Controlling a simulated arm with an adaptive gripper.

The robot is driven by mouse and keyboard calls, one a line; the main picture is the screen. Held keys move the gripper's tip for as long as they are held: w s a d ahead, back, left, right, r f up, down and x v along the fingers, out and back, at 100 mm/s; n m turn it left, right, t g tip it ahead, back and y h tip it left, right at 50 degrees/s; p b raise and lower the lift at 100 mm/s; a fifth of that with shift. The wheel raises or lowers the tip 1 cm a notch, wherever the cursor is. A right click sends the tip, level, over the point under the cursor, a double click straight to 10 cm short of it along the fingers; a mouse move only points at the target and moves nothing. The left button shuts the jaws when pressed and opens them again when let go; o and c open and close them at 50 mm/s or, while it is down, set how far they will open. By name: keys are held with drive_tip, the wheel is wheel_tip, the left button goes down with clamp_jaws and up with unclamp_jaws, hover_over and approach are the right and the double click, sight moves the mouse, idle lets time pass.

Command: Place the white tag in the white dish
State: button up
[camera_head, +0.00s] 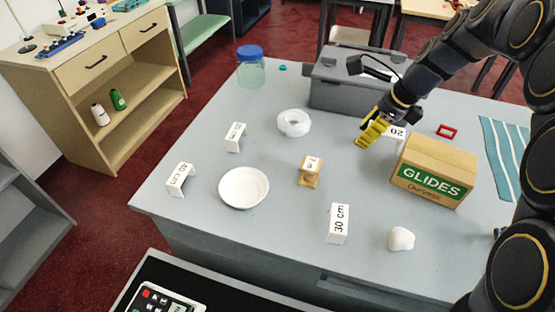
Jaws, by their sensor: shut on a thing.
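My gripper (368,139) has yellow ridged fingers and is over the back right of the grey table. It is shut on a white tag marked "20" (395,132), which shows just right of the fingers. The fingers hide the tag's left part, and its height above the table is hard to tell. The white dish (244,188) is round, shallow and empty, at the front left of the table. Similar white tags stand at the left (236,137), at the far left (181,178) and at the front, marked "30 cm" (338,223).
A white lump (401,239) lies at the front.

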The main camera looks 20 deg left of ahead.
drive_tip(key=s+a+n, duration=0.1)
drive_tip(key=s+a, duration=0.5)
drive_tip(key=s, duration=0.4)
drive_tip(key=s+a, duration=0.6)
drive_tip(key=s, duration=0.5)
drive_tip(key=w+a+f, duration=0.1)
drive_tip(key=w+a, duration=0.1)
drive_tip(key=w+a+f, duration=0.1)
drive_tip(key=w+a, duration=0.1)
drive_tip(key=w+a+f, duration=0.1)
drive_tip(key=w+a, duration=0.1)
drive_tip(key=w, duration=0.1)
drive_tip(key=shift+w+a+f, duration=0.1)
drive_tip(key=shift+a+f, duration=0.05)
drive_tip(key=shift+f, duration=0.05)
hover_over(240, 192)
drive_tip(key=d, duration=0.1)
wheel_tip(240, 192, down, 5)
drive_tip(key=shift+d, duration=0.1)
drive_tip(key=shift+a+f, duration=0.2)
drive_tip(key=shift+f, duration=1.65)
drive_tip(key=o, duration=0.5)
drive_tip(key=shift+f, duration=0.15)
drive_tip(key=shift+c, duration=0.2)
